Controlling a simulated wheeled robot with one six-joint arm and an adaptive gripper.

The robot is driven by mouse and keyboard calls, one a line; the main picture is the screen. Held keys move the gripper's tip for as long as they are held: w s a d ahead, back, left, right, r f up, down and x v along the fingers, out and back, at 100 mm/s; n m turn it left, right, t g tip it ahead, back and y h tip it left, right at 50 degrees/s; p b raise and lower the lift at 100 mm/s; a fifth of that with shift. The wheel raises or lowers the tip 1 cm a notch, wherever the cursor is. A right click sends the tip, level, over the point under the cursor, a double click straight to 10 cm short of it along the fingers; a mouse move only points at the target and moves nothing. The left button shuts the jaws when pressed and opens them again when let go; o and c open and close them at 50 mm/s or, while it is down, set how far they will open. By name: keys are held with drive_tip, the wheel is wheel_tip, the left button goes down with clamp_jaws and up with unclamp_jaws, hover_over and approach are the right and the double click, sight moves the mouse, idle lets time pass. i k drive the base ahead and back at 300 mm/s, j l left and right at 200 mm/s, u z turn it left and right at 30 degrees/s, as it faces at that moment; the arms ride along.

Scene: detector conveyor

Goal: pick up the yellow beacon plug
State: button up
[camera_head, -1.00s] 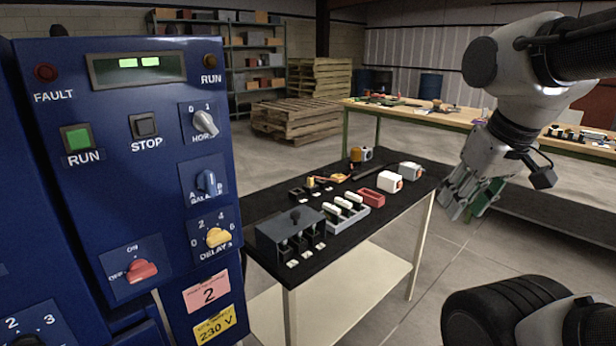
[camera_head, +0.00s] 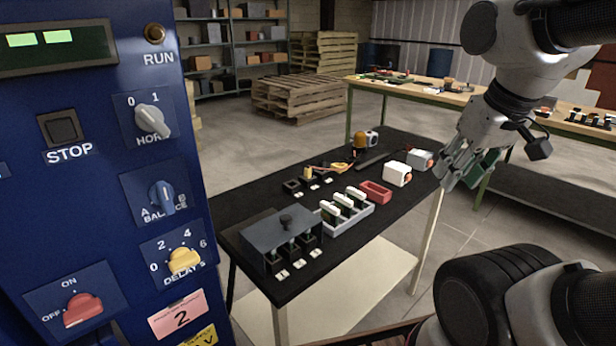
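On the black-topped table stand several small dark sockets. A small yellow piece (camera_head: 308,173) stands at the middle one; it looks like the yellow beacon plug, but it is too small to be sure. An amber beacon dome (camera_head: 360,140) stands behind it, at the table's far edge. My gripper (camera_head: 461,167) hangs in the air at the right, beyond the table's right end and well apart from the yellow piece. Its grey fingers show from the side, with a green part beside them. I cannot tell whether they are open or hold anything.
A blue control cabinet (camera_head: 100,185) stands close at the left. The table (camera_head: 245,205) also carries a grey box (camera_head: 268,235), a grey tray (camera_head: 352,225), a red bin (camera_head: 376,192) and a white block (camera_head: 396,173). A workbench (camera_head: 400,97) and pallets (camera_head: 300,95) stand behind, with open floor between.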

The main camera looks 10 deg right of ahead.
sight(307, 171)
drive_tip(key=i+l+u, duration=0.35)
drive_tip(key=l, duration=0.3)
drive_tip(key=i+l+u, duration=0.15)
drive_tip(key=l, duration=0.25)
drive_tip(key=i+l+u, duration=0.15)
drive_tip(key=l, duration=0.2)
drive_tip(key=i+l+u, duration=0.2)
drive_tip(key=l, duration=0.2)
drive_tip(key=l+u, duration=0.15)
drive_tip(key=l, duration=0.25)
